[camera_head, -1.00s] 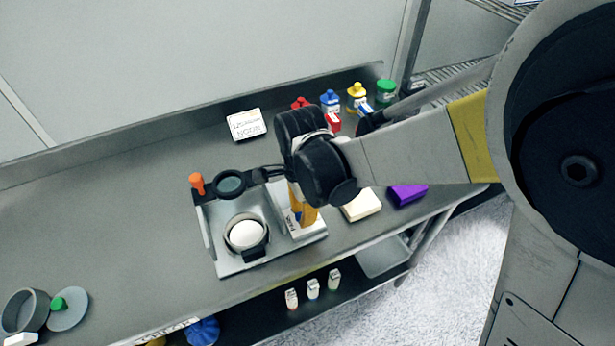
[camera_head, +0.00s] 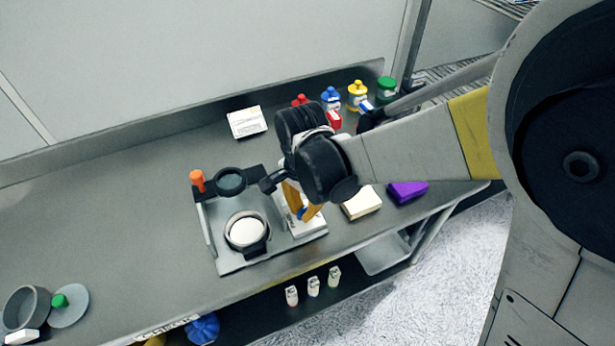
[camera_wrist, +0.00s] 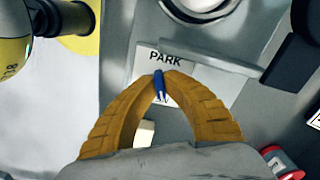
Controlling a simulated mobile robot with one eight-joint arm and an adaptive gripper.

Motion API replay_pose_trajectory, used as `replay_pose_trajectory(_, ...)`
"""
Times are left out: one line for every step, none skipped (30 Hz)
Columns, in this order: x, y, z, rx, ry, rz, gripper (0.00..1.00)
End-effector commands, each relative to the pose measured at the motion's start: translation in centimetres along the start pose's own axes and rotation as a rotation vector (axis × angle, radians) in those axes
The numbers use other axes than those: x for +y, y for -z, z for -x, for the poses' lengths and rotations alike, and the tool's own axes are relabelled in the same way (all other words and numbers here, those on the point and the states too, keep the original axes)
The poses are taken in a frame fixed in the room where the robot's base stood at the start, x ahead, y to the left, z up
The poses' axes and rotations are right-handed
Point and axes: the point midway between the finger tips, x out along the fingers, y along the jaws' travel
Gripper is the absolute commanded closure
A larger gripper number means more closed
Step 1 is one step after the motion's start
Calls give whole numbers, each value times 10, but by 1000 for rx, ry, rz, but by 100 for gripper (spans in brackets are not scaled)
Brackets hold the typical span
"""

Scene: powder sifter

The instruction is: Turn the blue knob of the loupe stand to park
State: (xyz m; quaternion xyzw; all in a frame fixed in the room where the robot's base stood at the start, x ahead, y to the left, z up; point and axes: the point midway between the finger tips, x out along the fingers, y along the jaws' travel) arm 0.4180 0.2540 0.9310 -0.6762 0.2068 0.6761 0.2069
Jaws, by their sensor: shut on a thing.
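The loupe stand (camera_head: 208,225) is a grey metal plate on the bench, with a dark-rimmed round lens (camera_head: 230,182) at its back and a round cup holding a white disc (camera_head: 245,231). My gripper (camera_head: 301,213) is over the stand's right side. In the wrist view, my orange-yellow fingers (camera_wrist: 159,82) are shut on the narrow blue knob (camera_wrist: 159,88). The knob lies nearly along the picture's vertical, with its upper end just below the PARK lettering (camera_wrist: 165,57). A lower marking on the white label is partly hidden by the knob and fingers.
An orange-topped post (camera_head: 197,181) stands at the stand's left back corner. A cream block (camera_head: 361,203) and a purple block (camera_head: 407,191) lie to the right. Coloured bottles (camera_head: 331,99) stand behind my arm.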

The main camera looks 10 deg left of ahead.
Motion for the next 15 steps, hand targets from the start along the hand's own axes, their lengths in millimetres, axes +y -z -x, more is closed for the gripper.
replay_pose_trajectory(0, 0, 0, 0, -1, 41, 100)
replay_pose_trajectory(0, 0, 0, 0, 0, 70, 100)
replay_pose_trajectory(0, 0, 0, 0, 0, 108, 100)
replay_pose_trajectory(0, 0, 0, 0, 0, 137, 100)
replay_pose_trajectory(0, 0, 0, 0, 0, 165, 100)
replay_pose_trajectory(0, 0, 0, 0, -1, 203, 100)
replay_pose_trajectory(0, 0, 0, 0, -1, 232, 100)
replay_pose_trajectory(0, 0, 0, 0, -1, 260, 100)
replay_pose_trajectory(0, 0, 0, 0, -1, 298, 100)
replay_pose_trajectory(0, 0, 0, 0, -1, 326, 100)
replay_pose_trajectory(0, 0, 0, 0, -1, 355, 100)
replay_pose_trajectory(0, 0, 0, 0, 0, 393, 100)
replay_pose_trajectory(0, 0, 0, 0, -1, 421, 100)
replay_pose_trajectory(0, 0, 0, 0, -1, 450, 100)
replay_pose_trajectory(0, 0, 0, 0, -1, 488, 100)
